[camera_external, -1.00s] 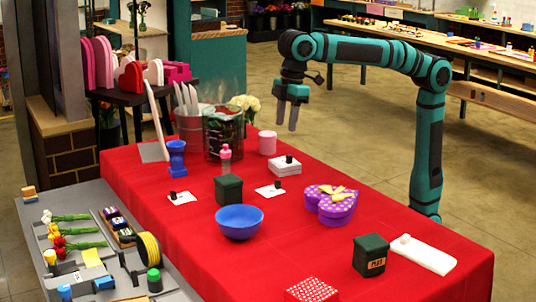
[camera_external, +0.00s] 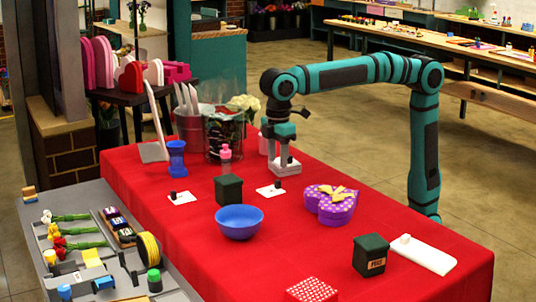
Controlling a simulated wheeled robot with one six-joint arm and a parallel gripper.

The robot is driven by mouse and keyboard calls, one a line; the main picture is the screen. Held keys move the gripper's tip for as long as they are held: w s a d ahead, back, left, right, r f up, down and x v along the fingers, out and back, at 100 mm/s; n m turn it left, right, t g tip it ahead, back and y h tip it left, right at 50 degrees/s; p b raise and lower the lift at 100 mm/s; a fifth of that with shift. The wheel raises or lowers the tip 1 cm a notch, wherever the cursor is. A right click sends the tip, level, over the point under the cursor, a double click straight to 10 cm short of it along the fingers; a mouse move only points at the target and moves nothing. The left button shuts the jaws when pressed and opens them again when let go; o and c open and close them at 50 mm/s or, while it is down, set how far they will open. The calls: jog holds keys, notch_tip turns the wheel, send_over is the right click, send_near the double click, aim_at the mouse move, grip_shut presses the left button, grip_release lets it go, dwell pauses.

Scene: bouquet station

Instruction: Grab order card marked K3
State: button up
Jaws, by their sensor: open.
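A thicker white stack or box (camera_external: 287,170) lies farther back. No K3 mark is legible on any of them. My gripper (camera_external: 280,158) is open and points down at the white stack, its fingers at or just above the top. The fingers hide the small black block seen there before, and I cannot tell whether they touch anything.
A blue bowl (camera_external: 239,222), a dark green box (camera_external: 228,189) and a purple heart box (camera_external: 331,206) stand nearer the front.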

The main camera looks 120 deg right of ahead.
aim_at(278, 180)
jog(key=shift+s+d+f, duration=0.1)
jog(key=shift+s+f, duration=0.05)
jog(key=shift+f, duration=1.65)
jog(key=shift+s+d+f, duration=0.1)
jog(key=shift+f, duration=1.65)
grip_shut()
